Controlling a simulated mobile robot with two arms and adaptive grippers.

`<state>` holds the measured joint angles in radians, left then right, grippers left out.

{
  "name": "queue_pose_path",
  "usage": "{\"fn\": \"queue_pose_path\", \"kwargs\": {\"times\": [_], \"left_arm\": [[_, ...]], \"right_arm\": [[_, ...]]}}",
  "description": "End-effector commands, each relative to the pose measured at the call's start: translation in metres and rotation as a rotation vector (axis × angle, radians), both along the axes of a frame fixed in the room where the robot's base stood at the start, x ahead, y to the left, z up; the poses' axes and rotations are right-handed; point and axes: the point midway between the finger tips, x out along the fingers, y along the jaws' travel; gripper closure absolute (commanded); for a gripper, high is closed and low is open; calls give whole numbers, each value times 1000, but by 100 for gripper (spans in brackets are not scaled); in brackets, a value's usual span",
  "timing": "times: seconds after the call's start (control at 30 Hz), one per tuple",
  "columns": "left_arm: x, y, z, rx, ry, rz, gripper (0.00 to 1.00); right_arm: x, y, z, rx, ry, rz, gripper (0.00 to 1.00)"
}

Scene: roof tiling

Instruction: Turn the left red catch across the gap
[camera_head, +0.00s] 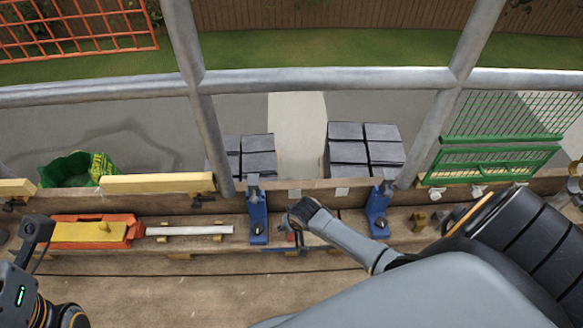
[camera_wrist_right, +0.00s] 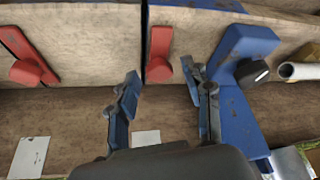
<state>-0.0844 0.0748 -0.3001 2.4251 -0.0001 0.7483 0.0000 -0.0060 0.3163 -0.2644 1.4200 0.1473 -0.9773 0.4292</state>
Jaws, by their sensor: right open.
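In the right wrist view, a red catch (camera_wrist_right: 161,45) with a rounded knob lies lengthwise beside a narrow dark gap (camera_wrist_right: 144,45) between boards. A second red catch (camera_wrist_right: 30,62) lies slanted at the left edge of that view. My right gripper (camera_wrist_right: 158,72) is open, its fingertips on either side of the first catch's knob; contact cannot be told. In the head view my right gripper (camera_head: 297,238) hangs over the bench, largely covering the catches; a bit of red shows beside it. My left gripper (camera_head: 38,230) is at the lower left, apart from the catches, its jaws unclear.
A blue bracket (camera_wrist_right: 240,110) stands close beside the right finger in the wrist view. Two blue brackets (camera_head: 258,218) (camera_head: 379,212) flank my right gripper in the head view. An orange tool case (camera_head: 125,222) and a white bar (camera_head: 190,230) lie left. Slate stacks (camera_head: 365,148) stand beyond.

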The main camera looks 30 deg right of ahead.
Motion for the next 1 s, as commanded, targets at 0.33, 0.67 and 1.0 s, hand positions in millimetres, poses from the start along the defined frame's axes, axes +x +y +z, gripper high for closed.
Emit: {"fn": "queue_pose_path", "kwargs": {"times": [0.33,0.67,1.0], "left_arm": [[0,0,0,0,0,0,60],[-1,0,5,-3,-2,-1,60],[-3,3,-9,-7,85,-4,60]], "right_arm": [[0,0,0,0,0,0,100],[0,0,2,0,-1,36,100],[1,-4,4,-1,-1,252,100]]}}
